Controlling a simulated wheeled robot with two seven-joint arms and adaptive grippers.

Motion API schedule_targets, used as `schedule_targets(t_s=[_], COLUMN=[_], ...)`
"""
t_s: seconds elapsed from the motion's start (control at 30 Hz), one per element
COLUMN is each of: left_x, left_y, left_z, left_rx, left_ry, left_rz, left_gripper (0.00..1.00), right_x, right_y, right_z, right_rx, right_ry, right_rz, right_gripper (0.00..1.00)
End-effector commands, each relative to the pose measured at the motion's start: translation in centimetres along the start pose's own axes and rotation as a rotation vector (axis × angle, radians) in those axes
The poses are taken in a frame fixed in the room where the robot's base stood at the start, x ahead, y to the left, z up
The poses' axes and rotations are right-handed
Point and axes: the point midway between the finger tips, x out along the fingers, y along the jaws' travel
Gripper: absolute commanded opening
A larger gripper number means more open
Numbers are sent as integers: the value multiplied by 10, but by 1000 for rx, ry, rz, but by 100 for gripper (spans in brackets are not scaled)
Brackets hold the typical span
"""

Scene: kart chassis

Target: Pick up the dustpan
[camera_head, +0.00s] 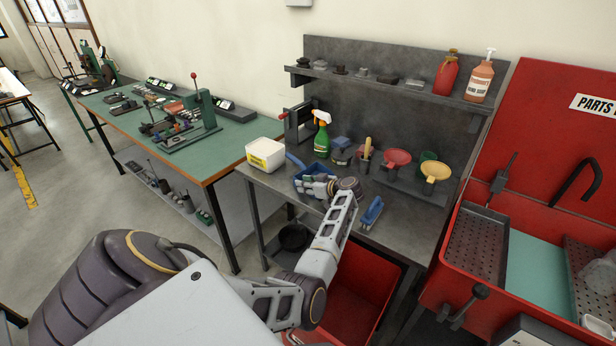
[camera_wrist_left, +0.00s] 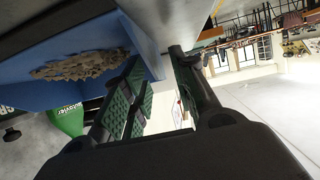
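The blue dustpan (camera_head: 299,171) lies on the grey workbench, partly hidden behind my left gripper (camera_head: 318,187). In the left wrist view the dustpan (camera_wrist_left: 55,45) fills the upper left, with a pile of brown-grey debris (camera_wrist_left: 82,65) in it. My left gripper (camera_wrist_left: 155,105) has its dark green padded fingers apart. A raised blue wall of the dustpan reaches to between the fingertips, and I see a gap beside it. I cannot tell whether a finger touches it. My right gripper is not in view.
A white tub (camera_head: 266,155) stands left of the dustpan and a green spray bottle (camera_head: 322,138) behind it. Red (camera_head: 397,158) and yellow (camera_head: 434,171) funnels and a blue-grey tool (camera_head: 372,212) are to the right. A red parts washer (camera_head: 450,285) stands at the right.

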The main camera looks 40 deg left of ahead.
Motion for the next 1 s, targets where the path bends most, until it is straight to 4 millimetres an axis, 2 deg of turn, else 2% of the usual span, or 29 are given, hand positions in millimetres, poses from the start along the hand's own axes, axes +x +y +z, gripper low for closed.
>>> schedule_targets(t_s=[0.23,0.8,0.87,1.0], left_x=[11,12,12,12], left_y=[-2,-2,-2,-2], left_z=[3,2,2,2], left_rx=[0,0,0,0], left_ry=[0,-1,-1,-1], left_rz=[0,1,1,1], left_gripper=[28,28,23,5], right_x=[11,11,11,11], right_y=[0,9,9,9], right_z=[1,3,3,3], right_rx=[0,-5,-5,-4], right_ry=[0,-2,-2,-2], right_rz=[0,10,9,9], right_gripper=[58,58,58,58])
